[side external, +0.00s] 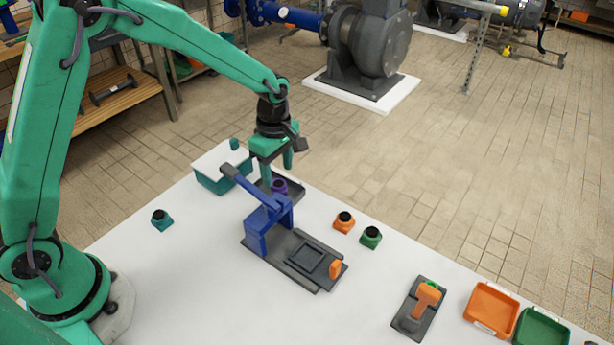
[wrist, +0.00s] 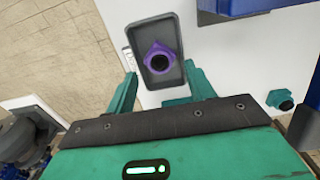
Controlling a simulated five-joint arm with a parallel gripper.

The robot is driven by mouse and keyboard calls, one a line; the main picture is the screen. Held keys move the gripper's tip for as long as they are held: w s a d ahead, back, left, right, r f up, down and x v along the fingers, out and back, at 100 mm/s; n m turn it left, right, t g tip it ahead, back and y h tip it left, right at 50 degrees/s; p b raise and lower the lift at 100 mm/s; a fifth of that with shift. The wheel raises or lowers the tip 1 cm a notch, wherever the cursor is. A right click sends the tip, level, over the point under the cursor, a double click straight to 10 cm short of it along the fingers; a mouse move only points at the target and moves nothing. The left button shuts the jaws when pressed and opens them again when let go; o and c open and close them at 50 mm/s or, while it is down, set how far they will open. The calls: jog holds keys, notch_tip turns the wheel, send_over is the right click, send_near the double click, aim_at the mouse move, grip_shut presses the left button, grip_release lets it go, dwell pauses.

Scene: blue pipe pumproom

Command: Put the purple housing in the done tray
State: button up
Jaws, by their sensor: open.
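The purple housing (side external: 279,186) has a dark round top and sits inside a small dark grey tray (side external: 296,189) behind the blue press. In the wrist view the purple housing (wrist: 163,47) lies within the walls of this tray (wrist: 151,98), towards its middle. My gripper (side external: 277,168) is above the tray, pointing down, with its green fingers apart. In the wrist view my gripper (wrist: 161,86) has one finger on each side of the tray's near end, with nothing between them at the tips.
A blue lever press (side external: 264,230) on a grey base stands close in front. Teal (side external: 162,220), orange (side external: 344,222) and green (side external: 371,237) housings stand around it. A teal bin (side external: 208,182) is left of the tray. Orange (side external: 490,308) and green (side external: 541,328) trays lie far right.

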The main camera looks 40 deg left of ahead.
aim_at(279, 183)
notch_tip(279, 183, up, 9)
jog(key=shift+r, duration=0.15)
dwell(0.8)
jog(key=s+a+r+m+t, duration=0.3)
jog(key=s+a+r+m, duration=0.2)
jog(key=s+r+m, duration=0.4)
jog(key=s+a+r+m+t, duration=0.1)
jog(key=s+a+m+t, duration=0.1)
jog(key=s+m, duration=0.7)
jog(key=shift+s+a+t, duration=0.3)
jog(key=shift+s+a, duration=0.3)
jog(key=shift+s, duration=1.8)
